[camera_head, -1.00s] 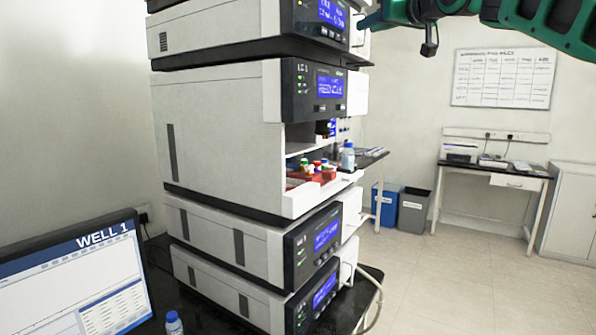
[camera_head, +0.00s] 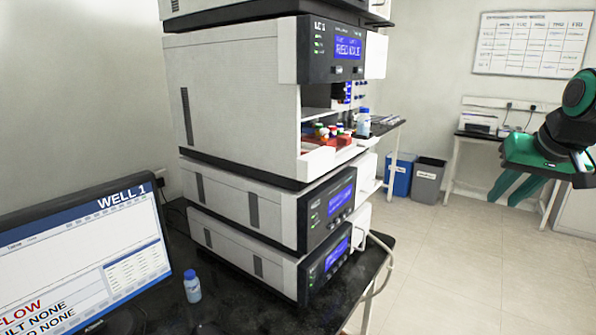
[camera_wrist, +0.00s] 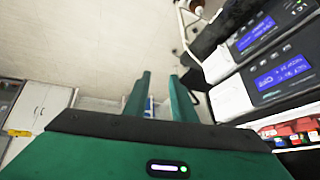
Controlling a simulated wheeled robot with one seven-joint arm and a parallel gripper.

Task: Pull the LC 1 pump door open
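The LC 1 stack (camera_head: 235,105) stands on a black bench, with its dark front panels facing right. Two lower modules, upper (camera_head: 245,205) and lower (camera_head: 245,255), have lit blue displays. White front pieces show beside them: an upper one (camera_head: 367,168) and a lower one (camera_head: 361,222). I cannot read which module is the pump. My gripper (camera_head: 501,200) is open and empty, well to the right of the stack, with its green fingers pointing down-left. In the wrist view, the gap between the fingers (camera_wrist: 160,75) is empty, and a white front piece (camera_wrist: 230,98) lies right of them, apart.
A monitor (camera_head: 85,260) and small bottle (camera_head: 192,286) are at left. Blue (camera_head: 399,173) and grey (camera_head: 428,180) bins stand behind. Floor at right is clear.

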